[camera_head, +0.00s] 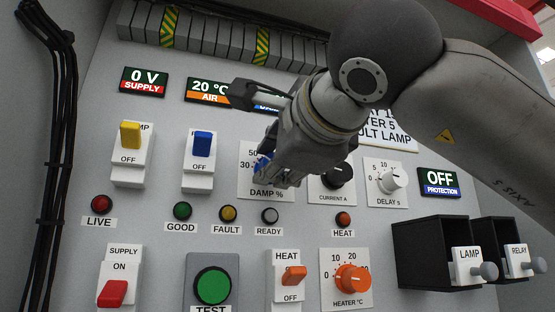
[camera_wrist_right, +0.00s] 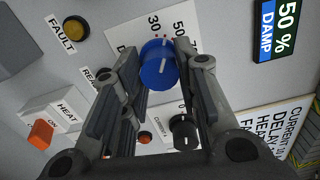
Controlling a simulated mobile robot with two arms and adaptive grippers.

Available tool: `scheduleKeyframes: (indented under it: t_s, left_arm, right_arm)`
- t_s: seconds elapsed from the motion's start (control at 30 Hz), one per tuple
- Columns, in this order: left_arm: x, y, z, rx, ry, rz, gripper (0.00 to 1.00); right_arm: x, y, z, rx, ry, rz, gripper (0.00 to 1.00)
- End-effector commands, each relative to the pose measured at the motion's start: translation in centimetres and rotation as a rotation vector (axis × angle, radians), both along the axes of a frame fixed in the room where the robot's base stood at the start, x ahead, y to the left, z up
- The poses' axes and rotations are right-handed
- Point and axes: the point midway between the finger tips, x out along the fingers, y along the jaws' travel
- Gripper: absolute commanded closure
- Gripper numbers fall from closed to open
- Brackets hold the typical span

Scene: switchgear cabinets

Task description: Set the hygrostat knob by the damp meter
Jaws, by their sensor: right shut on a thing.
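The blue hygrostat knob (camera_wrist_right: 157,66) sits on its white DAMP % scale plate (camera_wrist_right: 122,38). In the head view the knob (camera_head: 262,165) is mostly hidden behind my gripper. My right gripper (camera_head: 270,168) is shut on the knob, with one finger on each side of it in the right wrist view (camera_wrist_right: 158,72). The knob's white mark points between 30 and 50. The damp meter (camera_wrist_right: 281,22) reads 50 % in the right wrist view; in the head view my gripper covers most of it. My left gripper is not in view.
Right of the damp plate are the black CURRENT A knob (camera_head: 338,175) and the white DELAY S knob (camera_head: 392,180). Below are indicator lamps and the orange heater knob (camera_head: 353,279). Drawers with LAMP (camera_head: 468,266) and RELAY (camera_head: 516,258) labels jut out at right.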

Motion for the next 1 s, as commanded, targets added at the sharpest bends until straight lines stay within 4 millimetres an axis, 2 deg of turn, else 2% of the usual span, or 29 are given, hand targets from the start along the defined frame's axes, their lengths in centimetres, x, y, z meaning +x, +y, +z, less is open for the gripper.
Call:
scheduleKeyframes:
  t_s: [0.53,0.57,0.7,1.0]
  left_arm:
    - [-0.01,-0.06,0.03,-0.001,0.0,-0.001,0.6]
    - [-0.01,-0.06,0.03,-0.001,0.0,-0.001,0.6]
    - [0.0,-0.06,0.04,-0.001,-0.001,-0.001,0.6]
    - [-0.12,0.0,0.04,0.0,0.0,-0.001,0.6]
  right_arm:
    - [-0.03,0.08,-0.12,-0.025,-0.005,0.002,0.95]
    - [-0.03,0.09,-0.13,-0.025,-0.005,0.002,0.67]
    - [-0.02,0.07,-0.1,-0.025,-0.005,0.001,0.49]
    - [-0.06,0.0,-0.04,-0.023,-0.006,0.0,0.49]
